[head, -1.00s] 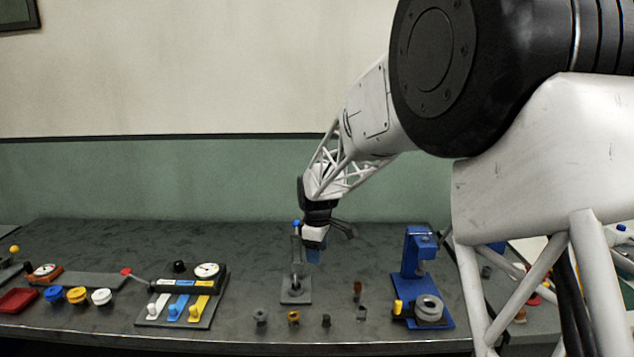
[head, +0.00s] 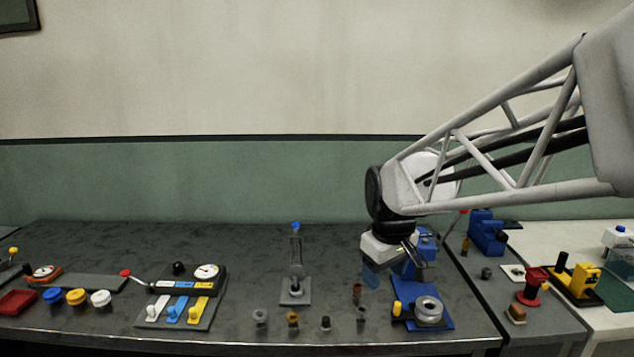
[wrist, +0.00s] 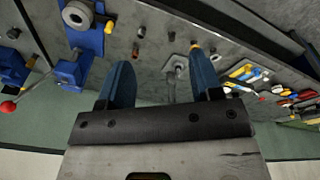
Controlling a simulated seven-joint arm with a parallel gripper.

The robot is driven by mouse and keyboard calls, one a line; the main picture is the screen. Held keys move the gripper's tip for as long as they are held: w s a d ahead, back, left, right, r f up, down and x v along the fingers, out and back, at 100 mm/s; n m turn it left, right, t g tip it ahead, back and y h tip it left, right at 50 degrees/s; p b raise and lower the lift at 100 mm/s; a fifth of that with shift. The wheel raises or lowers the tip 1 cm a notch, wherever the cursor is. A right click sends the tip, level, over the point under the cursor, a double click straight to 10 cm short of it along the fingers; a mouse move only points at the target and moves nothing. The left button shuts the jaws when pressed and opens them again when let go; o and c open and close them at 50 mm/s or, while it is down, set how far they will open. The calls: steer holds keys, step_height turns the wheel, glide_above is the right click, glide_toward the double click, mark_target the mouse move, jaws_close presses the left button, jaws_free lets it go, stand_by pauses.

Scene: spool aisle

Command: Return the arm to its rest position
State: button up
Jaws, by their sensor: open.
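The bench top shows some way beyond the fingertips. My arm reaches in from the right edge of the head view.
A grey stand with a blue top (head: 296,262) rises mid-bench. Small cylinders (head: 293,320) stand near the front edge. A lever panel (head: 182,296) and coloured caps (head: 77,297) are at left. Blue, red and yellow devices (head: 487,232) occupy the right benches.

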steer(key=s+d+f+m, duration=0.1)
steer(key=s+d+m, duration=0.1)
steer(key=s, duration=0.8)
steer(key=s+d+f+m+t, duration=0.1)
steer(key=s+d+m, duration=0.2)
steer(key=s, duration=0.8)
steer(key=shift+s+d+m, duration=0.15)
steer(key=shift+d+m, duration=0.1)
steer(key=shift+m, duration=0.55)
